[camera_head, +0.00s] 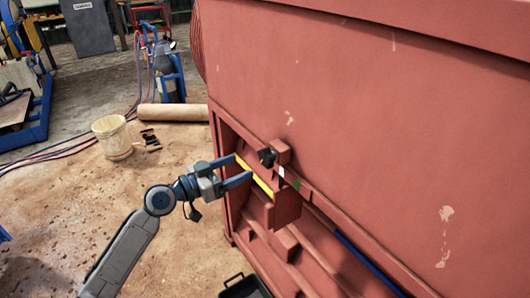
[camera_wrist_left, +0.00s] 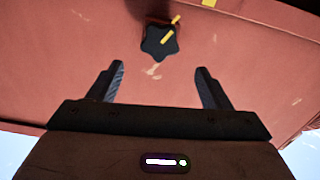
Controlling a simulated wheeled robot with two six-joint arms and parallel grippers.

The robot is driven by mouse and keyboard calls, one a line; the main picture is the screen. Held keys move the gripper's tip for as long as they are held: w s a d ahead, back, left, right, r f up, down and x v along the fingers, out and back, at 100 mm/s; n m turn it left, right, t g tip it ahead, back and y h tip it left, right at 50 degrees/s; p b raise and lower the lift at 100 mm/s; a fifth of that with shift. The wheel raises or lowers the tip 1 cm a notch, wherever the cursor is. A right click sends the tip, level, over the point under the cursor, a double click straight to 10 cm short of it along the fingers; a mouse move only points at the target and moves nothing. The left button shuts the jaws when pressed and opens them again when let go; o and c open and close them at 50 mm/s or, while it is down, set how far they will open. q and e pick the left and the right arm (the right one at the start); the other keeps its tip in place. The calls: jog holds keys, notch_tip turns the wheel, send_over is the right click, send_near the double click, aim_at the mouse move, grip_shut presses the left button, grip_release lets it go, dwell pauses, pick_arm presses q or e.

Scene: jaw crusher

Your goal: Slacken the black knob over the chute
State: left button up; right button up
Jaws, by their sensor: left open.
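The black knob (camera_head: 267,157) sits on a small red block on the side of the red crusher (camera_head: 370,100), above the red chute (camera_head: 287,209). In the left wrist view the knob (camera_wrist_left: 160,41) is star-shaped with a yellow mark, ahead of the fingers and between their lines. My left gripper (camera_head: 245,170) is open and empty, its fingers pointing right, left of and a little below the knob in the head view. It also shows in the left wrist view (camera_wrist_left: 160,83), apart from the knob. My right gripper is not in view.
A yellow bar (camera_head: 254,177) runs beside the left fingers. A blue bar (camera_head: 368,266) lies along the crusher's lower right. A black bin (camera_head: 244,287) is at the bottom.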

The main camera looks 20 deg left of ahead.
aim_at(263, 157)
pick_arm(q)
jog(key=p+x, duration=0.3)
jog(key=x, duration=0.4)
jog(key=shift+w+d+r, duration=0.15)
jog(key=shift+w+d, duration=0.05)
jog(key=shift+p+x, duration=0.45)
jog(key=shift+x, duration=0.45)
jog(key=shift+s+f, duration=0.1)
jog(key=shift+f, duration=0.15)
jog(key=c, duration=1)
